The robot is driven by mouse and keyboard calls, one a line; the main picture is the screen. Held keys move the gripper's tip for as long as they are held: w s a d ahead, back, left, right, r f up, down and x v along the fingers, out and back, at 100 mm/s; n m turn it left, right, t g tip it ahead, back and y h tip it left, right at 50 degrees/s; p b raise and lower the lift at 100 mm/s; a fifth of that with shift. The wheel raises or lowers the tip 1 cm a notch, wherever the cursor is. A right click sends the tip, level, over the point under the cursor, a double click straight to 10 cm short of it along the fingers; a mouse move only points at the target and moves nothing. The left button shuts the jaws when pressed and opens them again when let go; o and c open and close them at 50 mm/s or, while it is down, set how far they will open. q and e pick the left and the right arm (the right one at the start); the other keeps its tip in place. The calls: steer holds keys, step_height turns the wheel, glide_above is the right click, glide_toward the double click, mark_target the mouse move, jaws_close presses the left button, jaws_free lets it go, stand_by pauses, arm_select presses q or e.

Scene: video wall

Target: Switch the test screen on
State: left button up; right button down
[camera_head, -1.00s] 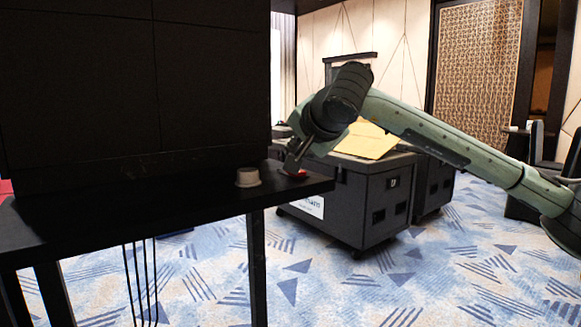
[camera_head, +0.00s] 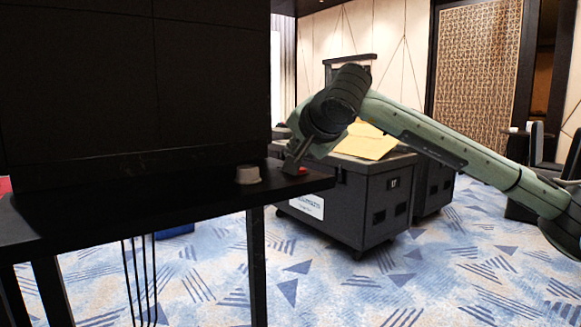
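The test screen (camera_head: 80,85) is a large panel at the left, all black. It stands on a black table (camera_head: 120,208). My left gripper is out of view.
A black wheeled case (camera_head: 350,200) with a yellow sheet (camera_head: 366,142) on top stands behind the table's right end. A second case (camera_head: 432,185) is beside it. Cables hang under the table. The patterned carpet (camera_head: 450,280) at front right is clear.

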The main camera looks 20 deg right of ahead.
steer(key=shift+w+f+b, duration=0.1)
steer(key=shift+f+b, duration=0.25)
stand_by(0.6)
steer(key=shift+r, duration=0.1)
steer(key=shift+s+r+p, duration=0.25)
steer(key=shift+r+p, duration=0.05)
steer(key=shift+r, duration=0.4)
steer(key=shift+s+d+r+p, duration=0.1)
steer(key=shift+s+r+p, duration=0.25)
steer(key=shift+r, duration=0.45)
steer(key=shift+s+d+r+p, duration=0.15)
steer(key=shift+r+p, duration=0.35)
steer(key=shift+r, duration=0.3)
steer(key=shift+s+d+r+p, duration=0.1)
steer(key=shift+s+r+p, duration=0.25)
steer(key=shift+r, duration=0.45)
steer(key=shift+w, duration=0.1)
